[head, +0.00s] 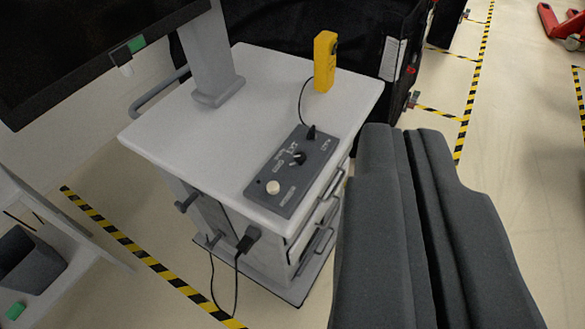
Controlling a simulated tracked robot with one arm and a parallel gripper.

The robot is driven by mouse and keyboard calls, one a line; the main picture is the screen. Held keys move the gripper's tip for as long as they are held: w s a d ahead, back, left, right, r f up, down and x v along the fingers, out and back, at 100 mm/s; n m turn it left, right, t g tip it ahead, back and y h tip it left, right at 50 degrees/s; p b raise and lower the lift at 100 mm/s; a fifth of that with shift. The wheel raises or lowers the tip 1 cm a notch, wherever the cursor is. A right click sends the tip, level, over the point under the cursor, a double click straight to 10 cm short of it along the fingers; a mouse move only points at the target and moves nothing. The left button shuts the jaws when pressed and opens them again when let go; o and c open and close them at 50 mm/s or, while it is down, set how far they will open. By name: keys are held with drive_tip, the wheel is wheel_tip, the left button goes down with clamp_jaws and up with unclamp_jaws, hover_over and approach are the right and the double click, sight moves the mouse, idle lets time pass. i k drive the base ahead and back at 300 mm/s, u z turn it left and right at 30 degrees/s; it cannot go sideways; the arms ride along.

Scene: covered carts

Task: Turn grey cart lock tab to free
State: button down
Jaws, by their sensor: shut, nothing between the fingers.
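The grey cart (180,115) stands left of centre, with a light top and drawers below. A dark control panel (292,170) with a pale round button and black knobs lies on its top near the front edge. I cannot make out a lock tab for certain; small dark fittings (187,202) stick out from the cart's left side, and the drawer front is partly hidden by my gripper. My gripper (405,130) is at the lower right, its two dark grey fingers together and empty. It appears just right of the cart's front corner; I cannot tell its distance.
A yellow handheld device (324,62) stands on the cart top, wired to the panel. A dark monitor (80,50) is at upper left. A black covered cart (290,30) stands behind. Black plug and cable (247,240) hang at the cart's side. Floor at right is mostly clear.

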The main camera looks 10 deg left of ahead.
sight(312, 136)
drive_tip(key=u, duration=0.35)
drive_tip(key=i, duration=1.2)
drive_tip(key=z, duration=0.25)
